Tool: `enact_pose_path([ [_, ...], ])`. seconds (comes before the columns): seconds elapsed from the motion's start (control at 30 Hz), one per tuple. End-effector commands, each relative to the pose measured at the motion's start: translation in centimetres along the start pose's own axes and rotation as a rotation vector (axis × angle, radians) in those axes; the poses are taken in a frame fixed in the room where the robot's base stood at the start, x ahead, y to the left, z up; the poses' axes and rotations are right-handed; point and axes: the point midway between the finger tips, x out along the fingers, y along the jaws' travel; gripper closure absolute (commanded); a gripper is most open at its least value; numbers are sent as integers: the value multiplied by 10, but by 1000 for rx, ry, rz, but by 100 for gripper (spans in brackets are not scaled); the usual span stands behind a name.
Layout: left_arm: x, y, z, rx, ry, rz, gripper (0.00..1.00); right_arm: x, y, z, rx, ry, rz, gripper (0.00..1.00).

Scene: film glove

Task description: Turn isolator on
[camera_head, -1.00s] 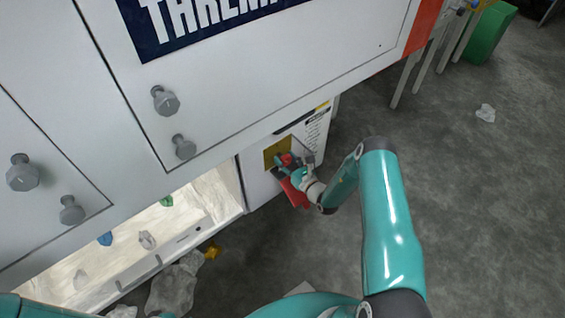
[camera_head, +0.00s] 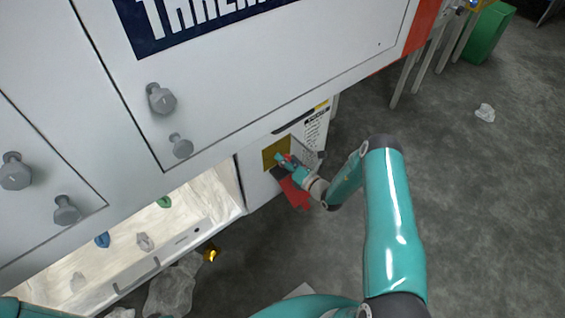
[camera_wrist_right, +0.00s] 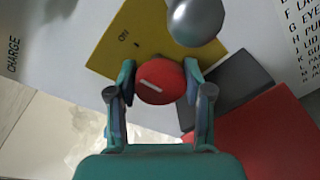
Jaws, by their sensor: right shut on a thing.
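The isolator is a red rotary knob (camera_wrist_right: 160,82) with a pale line across its face, on a yellow plate (camera_wrist_right: 120,42) marked "ON". In the head view the yellow plate (camera_head: 274,154) sits on the lower front of the white machine. My right gripper (camera_wrist_right: 160,84) has its two fingers on either side of the red knob, shut on it. In the head view my right gripper (camera_head: 283,160) covers most of the knob. Only a bit of my left arm shows at the bottom left of the head view; the left gripper is out of view.
A shiny silver knob (camera_wrist_right: 195,18) stands close above the red knob. A red piece (camera_wrist_right: 255,140) and a dark grey piece (camera_wrist_right: 235,92) lie beside it. The white machine (camera_head: 270,80) overhangs the panel.

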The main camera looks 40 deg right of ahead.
Motion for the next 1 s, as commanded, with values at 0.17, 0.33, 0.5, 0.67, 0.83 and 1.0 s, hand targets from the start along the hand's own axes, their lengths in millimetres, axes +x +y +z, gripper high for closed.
enact_pose_path([
  [0.17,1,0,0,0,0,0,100,-2,-3,-8,13,18,-9,85],
  [0.33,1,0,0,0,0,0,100,-2,-2,-9,13,19,-8,85],
  [0.5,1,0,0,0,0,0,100,-2,-2,-8,11,16,-6,30],
  [0.67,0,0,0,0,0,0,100,-1,-1,-5,8,11,-4,24],
  [0.83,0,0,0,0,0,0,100,-1,-1,-3,6,9,-3,24],
  [1.0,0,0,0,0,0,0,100,-9,-2,-2,7,8,-5,24],
])
